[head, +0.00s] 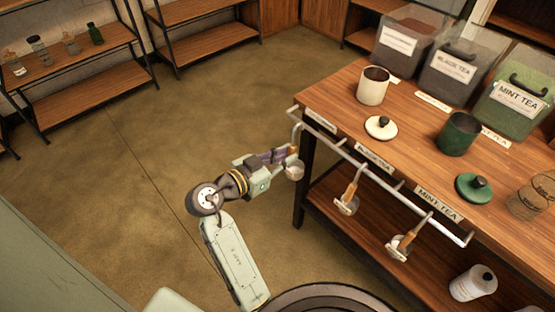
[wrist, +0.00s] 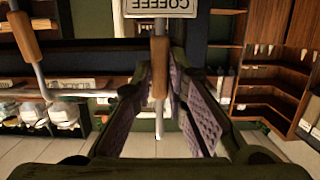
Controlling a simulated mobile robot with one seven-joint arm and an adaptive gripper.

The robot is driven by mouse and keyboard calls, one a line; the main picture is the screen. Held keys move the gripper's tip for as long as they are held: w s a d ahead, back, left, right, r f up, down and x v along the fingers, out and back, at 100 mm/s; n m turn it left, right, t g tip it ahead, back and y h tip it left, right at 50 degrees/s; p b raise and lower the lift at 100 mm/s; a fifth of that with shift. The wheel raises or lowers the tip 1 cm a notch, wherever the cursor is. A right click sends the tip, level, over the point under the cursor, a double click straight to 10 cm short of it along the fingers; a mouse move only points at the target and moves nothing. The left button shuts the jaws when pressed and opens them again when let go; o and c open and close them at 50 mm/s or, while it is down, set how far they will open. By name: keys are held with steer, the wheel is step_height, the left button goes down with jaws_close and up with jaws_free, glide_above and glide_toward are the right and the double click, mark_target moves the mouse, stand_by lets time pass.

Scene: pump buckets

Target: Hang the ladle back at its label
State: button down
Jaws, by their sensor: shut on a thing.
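My gripper (head: 287,158) is at the left end of the metal rail (head: 345,150). It is shut on a ladle, whose metal bowl (head: 294,171) shows just below the fingers. In the wrist view the ladle's wooden handle (wrist: 160,72) stands upright between the fingers, and its metal stem reaches up to the upside-down COFFEE label (wrist: 160,6). The label at the rail's left end (head: 320,120) is too small to read in the head view. I cannot tell whether the ladle's top touches a hook.
Two other ladles hang under the BLACK TEA label (head: 375,158) and the MINT TEA label (head: 438,203): one (head: 348,195), one (head: 402,243). The wooden counter (head: 410,130) holds canisters, lids and tea bins. Floor left of the counter is clear.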

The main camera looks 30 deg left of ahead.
steer(key=shift+w+d+r+p, duration=0.1)
steer(key=shift+w+d+p, duration=0.25)
steer(key=shift+w, duration=0.65)
steer(key=shift+w+d+p, duration=0.25)
steer(key=shift+w+d, duration=0.1)
steer(key=shift+w, duration=0.6)
steer(key=shift+f+b, duration=1.4)
steer(key=shift+f, duration=0.1)
steer(key=c, duration=1.5)
jaws_free()
